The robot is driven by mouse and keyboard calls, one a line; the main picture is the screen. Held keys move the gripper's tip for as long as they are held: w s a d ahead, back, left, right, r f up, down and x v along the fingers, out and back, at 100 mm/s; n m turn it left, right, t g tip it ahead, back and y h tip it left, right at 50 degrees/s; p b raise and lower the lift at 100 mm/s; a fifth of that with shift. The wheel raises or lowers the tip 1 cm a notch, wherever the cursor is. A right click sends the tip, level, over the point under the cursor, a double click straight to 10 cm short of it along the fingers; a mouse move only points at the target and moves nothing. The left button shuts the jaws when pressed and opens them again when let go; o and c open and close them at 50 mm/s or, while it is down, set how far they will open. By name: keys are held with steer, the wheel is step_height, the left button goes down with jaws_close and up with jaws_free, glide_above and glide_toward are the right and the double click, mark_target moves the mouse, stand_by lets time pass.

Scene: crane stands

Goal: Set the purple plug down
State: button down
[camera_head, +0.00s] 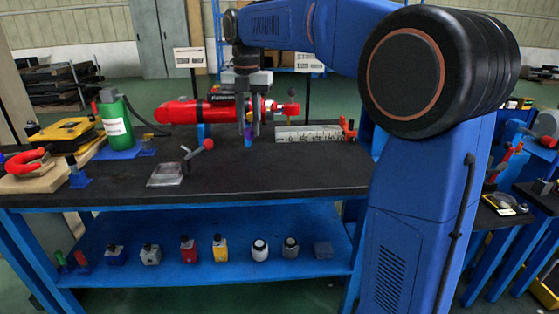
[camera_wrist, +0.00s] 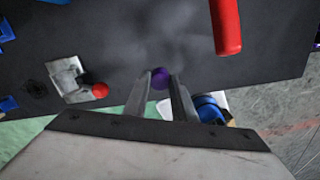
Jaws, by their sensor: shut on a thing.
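The purple plug (camera_head: 248,142) is small and sits at the tips of my gripper (camera_head: 247,128), low over the black worktop, in the head view. In the wrist view its round purple end (camera_wrist: 160,78) shows between the two fingers of my gripper (camera_wrist: 160,82), which are shut on it. The fingers hide most of the plug. I cannot tell whether its lower end touches the worktop.
A grey clamp with a red knob (camera_head: 208,144) stands to the left, and a pale slotted block (camera_head: 308,134) to the right. The worktop's front middle is clear.

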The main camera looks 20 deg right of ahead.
steer(key=shift+w+f, duration=0.15)
steer(key=shift+f, duration=4.85)
steer(key=shift+f, duration=0.1)
steer(key=c, duration=1.5)
jaws_free()
steer(key=shift+o, duration=0.2)
